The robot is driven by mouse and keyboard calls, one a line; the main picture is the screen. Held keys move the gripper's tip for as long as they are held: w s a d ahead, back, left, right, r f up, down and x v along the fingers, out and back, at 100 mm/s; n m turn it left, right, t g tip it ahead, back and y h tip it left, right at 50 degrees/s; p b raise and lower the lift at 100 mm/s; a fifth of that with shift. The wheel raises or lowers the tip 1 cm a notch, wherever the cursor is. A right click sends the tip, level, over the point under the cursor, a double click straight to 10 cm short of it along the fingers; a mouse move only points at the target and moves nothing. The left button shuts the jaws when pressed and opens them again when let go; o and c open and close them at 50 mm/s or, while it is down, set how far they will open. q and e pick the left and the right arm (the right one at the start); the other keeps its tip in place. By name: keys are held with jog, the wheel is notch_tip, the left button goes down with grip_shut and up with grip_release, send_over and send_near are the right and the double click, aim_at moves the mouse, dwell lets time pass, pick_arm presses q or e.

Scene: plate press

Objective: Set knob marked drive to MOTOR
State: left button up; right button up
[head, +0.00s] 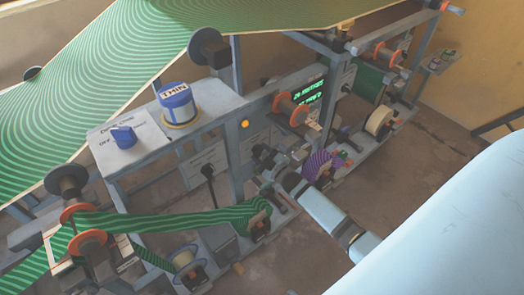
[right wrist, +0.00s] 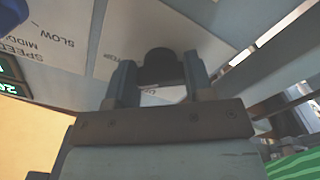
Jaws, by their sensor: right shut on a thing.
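My right gripper (head: 264,160) reaches in from the right to the front panel of the machine. In the right wrist view the gripper (right wrist: 158,82) is shut on a dark knob (right wrist: 160,64), with one finger on each side of it. Pale label plates with small letters lie around this knob, partly covered by the fingers. I cannot read the word drive or MOTOR there, nor tell which mark the knob points to. My left gripper is not in view.
A blue knob (head: 124,136) and a blue-and-white drum (head: 176,100) stand on the shelf. A black lever (head: 208,172) stands left of my gripper. A green text display (head: 309,88) is above right. Green striped web (head: 180,220) runs low at left.

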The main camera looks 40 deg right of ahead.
jog(key=shift+m+p, duration=0.3)
jog(key=shift+m, duration=0.6)
jog(key=o, duration=0.9)
jog(key=shift+s, duration=0.1)
